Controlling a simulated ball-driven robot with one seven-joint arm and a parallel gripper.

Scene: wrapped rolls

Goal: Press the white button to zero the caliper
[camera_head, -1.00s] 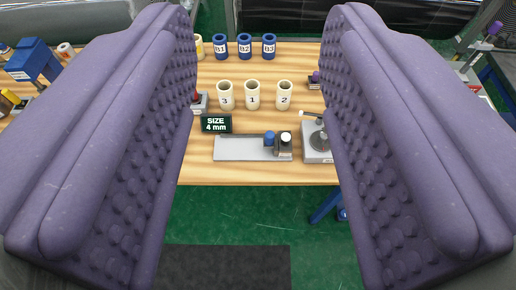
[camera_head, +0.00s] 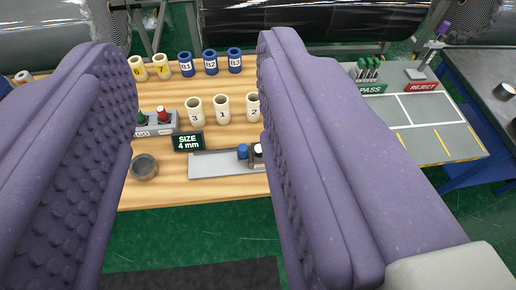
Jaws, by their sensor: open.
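The right finger covers the caliper's far right end and partly cuts off the white button. A dark display (camera_head: 187,142) behind the caliper reads "SIZE 4 mm".
Cream cups (camera_head: 222,109) and blue cups (camera_head: 210,62) stand behind. A grey box with green and red buttons (camera_head: 163,118) is left of the display; a dark round ring (camera_head: 144,167) lies in front. At right is a lined PASS/REJECT board (camera_head: 440,125).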

